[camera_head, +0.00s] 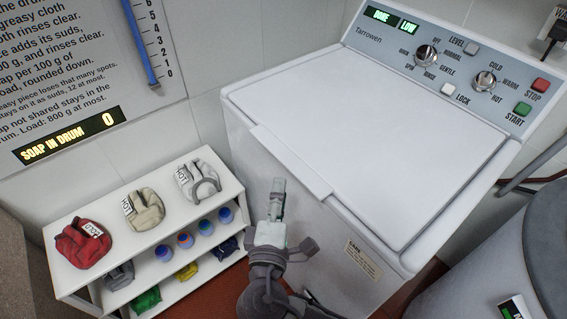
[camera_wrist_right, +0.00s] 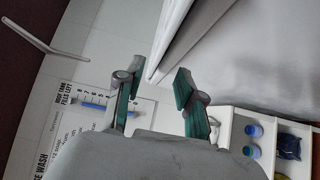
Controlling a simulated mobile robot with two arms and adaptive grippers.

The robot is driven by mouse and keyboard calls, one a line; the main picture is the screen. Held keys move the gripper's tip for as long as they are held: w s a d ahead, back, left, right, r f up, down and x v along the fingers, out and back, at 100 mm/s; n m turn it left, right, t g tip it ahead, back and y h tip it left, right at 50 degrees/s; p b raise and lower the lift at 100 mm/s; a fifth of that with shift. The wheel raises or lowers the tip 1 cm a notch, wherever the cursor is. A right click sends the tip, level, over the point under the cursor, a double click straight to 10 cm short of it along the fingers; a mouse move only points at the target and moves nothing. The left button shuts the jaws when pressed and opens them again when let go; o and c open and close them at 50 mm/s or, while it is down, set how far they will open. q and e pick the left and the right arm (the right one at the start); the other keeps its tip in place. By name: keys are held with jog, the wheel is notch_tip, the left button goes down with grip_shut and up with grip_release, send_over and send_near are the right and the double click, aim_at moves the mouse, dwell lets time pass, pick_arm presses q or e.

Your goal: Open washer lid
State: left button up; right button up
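The white washer (camera_head: 310,215) stands at the centre right in the head view. Its flat lid (camera_head: 380,115) is shut, with a raised lip (camera_head: 290,160) along the front left edge. My right gripper (camera_head: 278,190) is just in front of that lip, pointing up toward it. In the right wrist view the gripper (camera_wrist_right: 158,78) is open, its two green-padded fingers apart. A pale edge of the washer (camera_wrist_right: 185,40) reaches down to the space between the fingertips; whether they touch it I cannot tell. My left gripper is not in view.
A control panel (camera_head: 450,62) with knobs and buttons runs along the washer's back. A white shelf (camera_head: 90,283) with cloth bags and bottles stands to the left. A grey rounded object (camera_head: 480,270) is at the lower right. A wall poster (camera_head: 80,60) hangs upper left.

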aim_at(284, 166)
jog(key=w, duration=0.2)
jog(key=w+d, duration=0.1)
jog(key=w, duration=0.2)
jog(key=w+p, duration=0.1)
jog(key=w, duration=0.2)
jog(key=shift+d, duration=0.15)
jog(key=shift+s, duration=0.1)
jog(key=shift+c, duration=0.3)
grip_shut()
